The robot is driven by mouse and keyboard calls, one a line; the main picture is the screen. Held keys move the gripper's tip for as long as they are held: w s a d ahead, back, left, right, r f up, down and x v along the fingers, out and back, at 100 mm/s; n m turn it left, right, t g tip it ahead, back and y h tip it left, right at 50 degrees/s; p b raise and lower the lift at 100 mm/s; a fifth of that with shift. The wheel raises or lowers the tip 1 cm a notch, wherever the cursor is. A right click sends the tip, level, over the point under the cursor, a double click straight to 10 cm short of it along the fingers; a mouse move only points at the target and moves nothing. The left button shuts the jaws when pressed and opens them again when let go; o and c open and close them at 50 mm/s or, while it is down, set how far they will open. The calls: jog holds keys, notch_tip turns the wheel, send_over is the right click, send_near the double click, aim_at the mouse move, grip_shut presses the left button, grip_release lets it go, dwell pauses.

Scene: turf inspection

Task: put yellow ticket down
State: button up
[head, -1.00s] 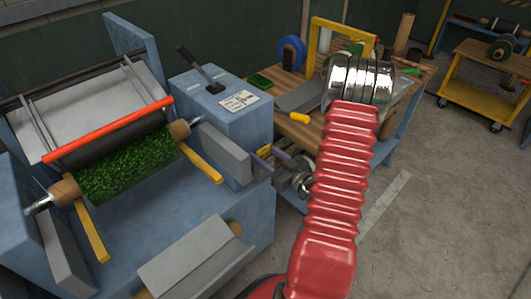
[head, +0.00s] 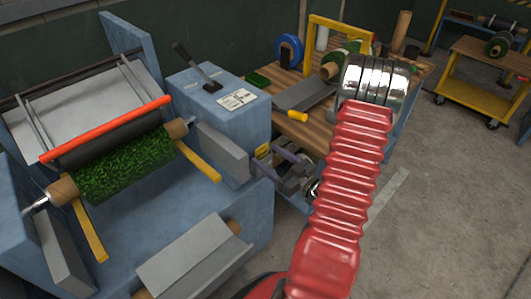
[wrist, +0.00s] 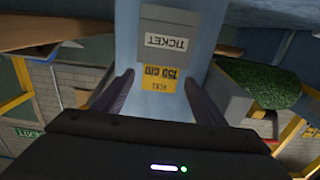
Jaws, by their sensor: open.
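The yellow ticket (wrist: 160,77) shows in the wrist view with dark print, upside down in the picture. It meets the edge of a grey holder marked TICKET (wrist: 170,35) on the blue machine's side. I cannot tell how deep it sits in it. My gripper (wrist: 158,88) is open, with one dark finger on each side of the ticket and a visible gap to both. In the head view, my gripper (head: 280,161) is at the machine's right side, and the ticket (head: 262,152) is a small yellow patch just left of the fingers. The holder is hidden there.
The blue machine (head: 225,110) carries a green turf roll (head: 125,165) and a lever. A wooden bench (head: 325,125) with a yellow frame (head: 312,45) stands close behind my arm. A yellow cart (head: 470,95) is at the far right. Floor to the right is clear.

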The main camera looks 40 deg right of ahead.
jog(key=s, duration=0.8)
jog(key=shift+s, duration=0.15)
jog(key=shift+d, duration=0.1)
dwell(0.6)
